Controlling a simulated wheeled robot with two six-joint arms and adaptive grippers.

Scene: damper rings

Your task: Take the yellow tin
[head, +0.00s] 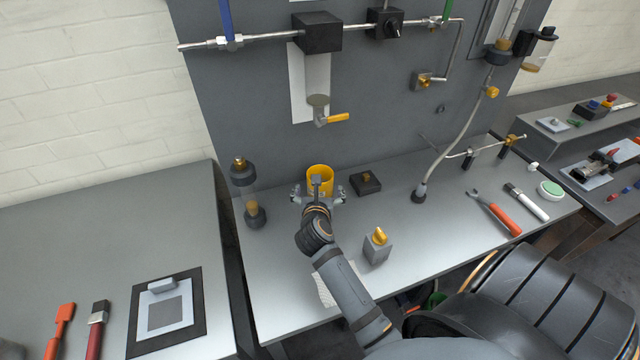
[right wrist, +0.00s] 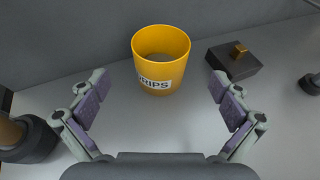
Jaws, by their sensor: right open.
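The yellow tin (head: 320,173) stands upright on the grey bench against the back panel. In the right wrist view the tin (right wrist: 161,66) is open at the top and carries a white label reading "RIPS", its left part cut off by the curve. My right gripper (head: 318,193) is just in front of the tin. In the wrist view its open fingers (right wrist: 160,108) are spread wide, one to each side of the tin's front, with nothing between the pads. A gap of bare bench shows between the gripper's palm and the tin. My left gripper is not in view.
A valve with a yellow lever (head: 328,119) hangs above. A grey block with a brass top (head: 377,246) stands nearer me.

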